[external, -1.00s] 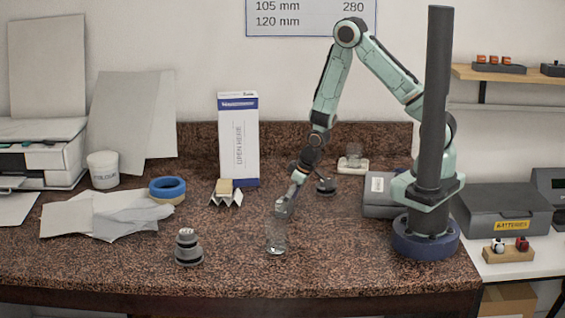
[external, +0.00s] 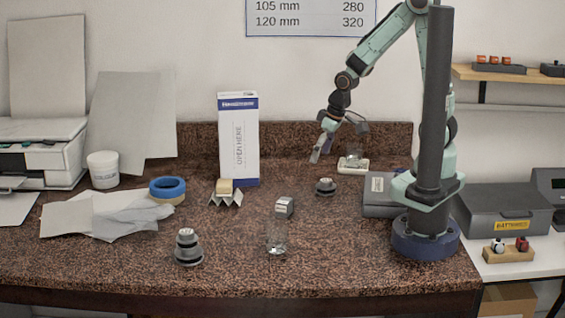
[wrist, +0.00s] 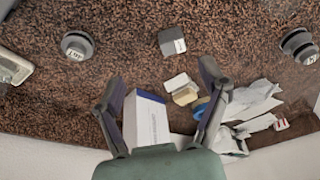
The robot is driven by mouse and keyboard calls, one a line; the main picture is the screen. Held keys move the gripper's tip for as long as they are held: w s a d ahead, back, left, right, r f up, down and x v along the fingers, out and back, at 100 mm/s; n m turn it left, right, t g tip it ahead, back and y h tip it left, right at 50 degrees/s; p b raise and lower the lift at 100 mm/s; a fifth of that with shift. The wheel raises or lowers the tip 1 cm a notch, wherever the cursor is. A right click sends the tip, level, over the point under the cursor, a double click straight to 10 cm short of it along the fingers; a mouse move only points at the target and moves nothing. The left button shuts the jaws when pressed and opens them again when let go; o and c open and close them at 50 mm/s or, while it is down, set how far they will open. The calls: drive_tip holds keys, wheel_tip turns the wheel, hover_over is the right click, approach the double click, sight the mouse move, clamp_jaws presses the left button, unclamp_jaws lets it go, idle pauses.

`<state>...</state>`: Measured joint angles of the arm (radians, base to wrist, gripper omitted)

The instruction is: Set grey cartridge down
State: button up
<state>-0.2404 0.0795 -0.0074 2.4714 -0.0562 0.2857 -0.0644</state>
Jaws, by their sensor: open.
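The grey cartridge (external: 285,206) is a small grey block with a pale labelled face. It rests on the speckled brown counter (external: 340,255), behind a clear glass (external: 277,242). In the wrist view the cartridge (wrist: 172,41) lies alone on the counter, beyond my fingertips. My gripper (external: 318,152) is raised behind and to the right of the cartridge, clear of it. In the wrist view my gripper (wrist: 160,80) has its two fingers spread wide with nothing held between them.
A round grey knobbed piece (external: 325,187) stands right of the cartridge, and a taller one (external: 188,248) stands front left. A white-and-blue box (external: 238,140) stands behind. A white-based glass item (external: 352,163) sits near my gripper. The front right counter is clear.

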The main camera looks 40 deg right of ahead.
drive_tip(key=s+d+r+m+g, duration=0.1)
drive_tip(key=s+d+r, duration=0.2)
drive_tip(key=s, duration=0.4)
drive_tip(key=s+d+r+m+g, duration=0.1)
drive_tip(key=s+d+r+g, duration=0.1)
drive_tip(key=s+r, duration=0.4)
drive_tip(key=shift+s+d+h, duration=0.3)
drive_tip(key=shift+s+d, duration=0.35)
drive_tip(key=shift+s, duration=0.35)
